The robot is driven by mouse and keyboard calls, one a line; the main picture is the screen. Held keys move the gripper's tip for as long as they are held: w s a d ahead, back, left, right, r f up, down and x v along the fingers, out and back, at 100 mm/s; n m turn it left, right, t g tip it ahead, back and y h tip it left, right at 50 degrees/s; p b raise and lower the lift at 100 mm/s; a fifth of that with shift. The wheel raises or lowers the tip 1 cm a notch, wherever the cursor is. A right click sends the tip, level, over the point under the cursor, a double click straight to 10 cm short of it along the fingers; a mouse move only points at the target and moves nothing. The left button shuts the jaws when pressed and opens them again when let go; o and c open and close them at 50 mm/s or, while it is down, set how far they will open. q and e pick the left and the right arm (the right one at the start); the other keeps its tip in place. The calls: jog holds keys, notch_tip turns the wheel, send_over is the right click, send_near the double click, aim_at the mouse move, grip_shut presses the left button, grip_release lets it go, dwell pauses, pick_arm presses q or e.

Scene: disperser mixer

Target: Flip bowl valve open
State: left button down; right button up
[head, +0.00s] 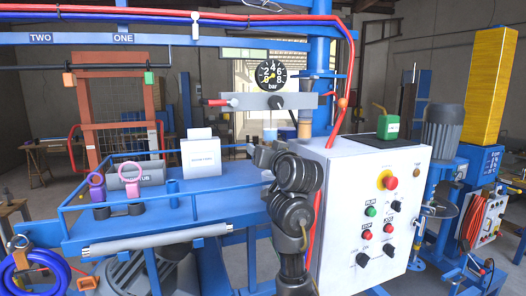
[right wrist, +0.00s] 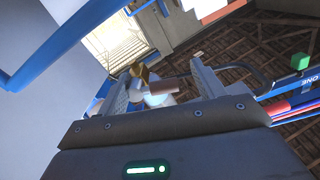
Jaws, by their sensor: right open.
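No part is clearly marked as the bowl valve. A lever with a red tip (head: 217,102) and a black knob (head: 278,101) sit on a grey bar (head: 250,102) under the pressure gauge (head: 271,73). My right gripper (head: 264,156) is raised beside the control cabinet, below this bar, partly hidden by my dark wrist. In the right wrist view my right gripper (right wrist: 162,88) is open. A brass-coloured piece (right wrist: 146,74) and a pale cylinder (right wrist: 159,98) show between its fingers; contact cannot be told. My left gripper is not in view.
A white control cabinet (head: 345,230) with buttons stands close to the right of my arm. A red hose (head: 330,165) runs down its edge. A blue railed platform (head: 205,205) with pink and purple rings lies to the left. A blue beam (head: 120,40) crosses above.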

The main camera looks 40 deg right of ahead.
jog(key=shift+s+d, duration=0.1)
jog(key=shift+d, duration=0.25)
jog(key=c, duration=1)
jog(key=shift+f+n+b, duration=0.5)
jog(key=shift+n+b, duration=0.3)
jog(key=shift+b, duration=0.45)
jog(key=shift+n+b, duration=0.4)
jog(key=shift+n, duration=0.3)
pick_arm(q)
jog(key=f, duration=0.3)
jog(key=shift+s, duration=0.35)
pick_arm(e)
jog(key=shift+r, duration=0.15)
jog(key=o, duration=1)
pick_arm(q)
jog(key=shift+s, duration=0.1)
